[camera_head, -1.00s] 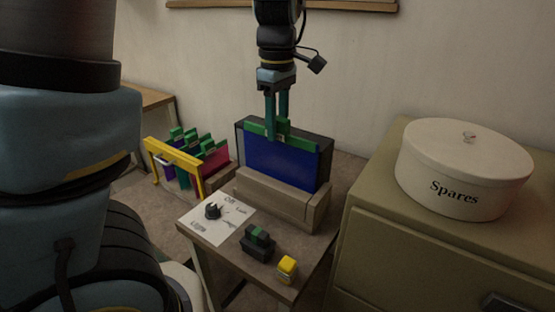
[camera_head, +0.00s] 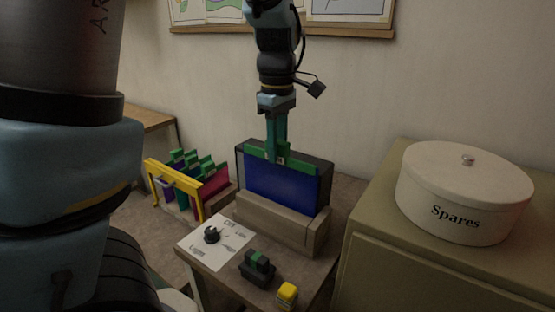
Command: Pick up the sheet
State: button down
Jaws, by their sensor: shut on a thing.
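A blue sheet (camera_head: 283,184) with a green strip along its top edge stands upright in a wooden-fronted holder (camera_head: 273,223) on the small table. A dark panel (camera_head: 327,172) stands close behind it. My gripper (camera_head: 277,158) points straight down and is shut on the green strip near the middle of the sheet's top edge. The sheet's lower edge is hidden behind the holder's front, so I cannot tell whether it touches the bottom.
A rack with a yellow frame (camera_head: 174,178) holds several coloured sheets at the left. A paper with a dark knob (camera_head: 211,236), a black-and-green block (camera_head: 257,266) and a yellow block (camera_head: 287,294) are at the table's front. A round "Spares" tin (camera_head: 464,195) stands on a cabinet (camera_head: 385,255) at right.

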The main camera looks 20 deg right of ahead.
notch_tip(320, 180, up, 18)
jog(key=b, duration=0.2)
dwell(0.5)
jog(key=shift+r, duration=0.1)
